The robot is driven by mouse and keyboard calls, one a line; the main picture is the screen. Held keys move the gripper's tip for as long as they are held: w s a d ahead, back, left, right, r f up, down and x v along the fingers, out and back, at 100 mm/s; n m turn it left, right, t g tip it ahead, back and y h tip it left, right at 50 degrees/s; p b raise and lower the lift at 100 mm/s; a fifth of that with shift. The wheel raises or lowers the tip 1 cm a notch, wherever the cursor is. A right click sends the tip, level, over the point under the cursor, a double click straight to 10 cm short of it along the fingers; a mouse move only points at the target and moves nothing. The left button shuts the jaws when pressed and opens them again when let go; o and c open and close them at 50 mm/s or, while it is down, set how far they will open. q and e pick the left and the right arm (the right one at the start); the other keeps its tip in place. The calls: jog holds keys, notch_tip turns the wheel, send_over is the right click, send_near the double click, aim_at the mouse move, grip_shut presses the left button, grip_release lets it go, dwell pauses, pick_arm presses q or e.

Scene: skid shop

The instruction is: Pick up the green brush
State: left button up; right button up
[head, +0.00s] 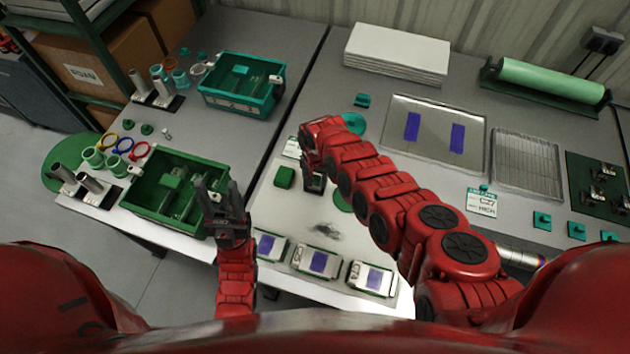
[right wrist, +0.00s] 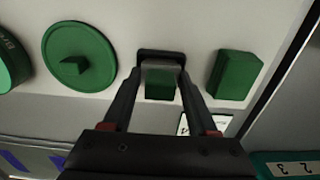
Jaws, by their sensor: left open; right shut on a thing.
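My right gripper (head: 314,184) points down over the pale table in the head view. In the right wrist view my right gripper (right wrist: 160,70) is shut on a small green block with a grey part, which I take to be the green brush (right wrist: 160,91); the fingers hide part of it. I cannot tell whether it touches the table. Beside it are a loose green block (right wrist: 234,75) and a round green disc with a raised grip (right wrist: 78,55). My left gripper (head: 217,190) is open and empty at the right end of the green bin (head: 150,207).
Several metal parts with blue patches (head: 318,261) line the table's front edge, near a dark smudge (head: 326,230). A teal bin (head: 240,85) stands at the back left. A metal tray (head: 435,125) and wire rack (head: 526,165) lie to the right.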

aim_at(315, 177)
notch_tip(315, 177, up, 2)
jog(key=shift+w+r+p, duration=0.1)
jog(key=shift+p, duration=0.5)
jog(key=shift+r, duration=0.7)
jog(key=s+a+r+b, duration=0.1)
jog(key=s+a+b, duration=0.2)
jog(key=s, duration=1.2)
jog(key=shift+s+a+r, duration=0.2)
jog(key=shift+s+a, duration=0.1)
jog(key=shift+s, duration=0.1)
jog(key=o, duration=0.6)
jog(key=c, duration=0.4)
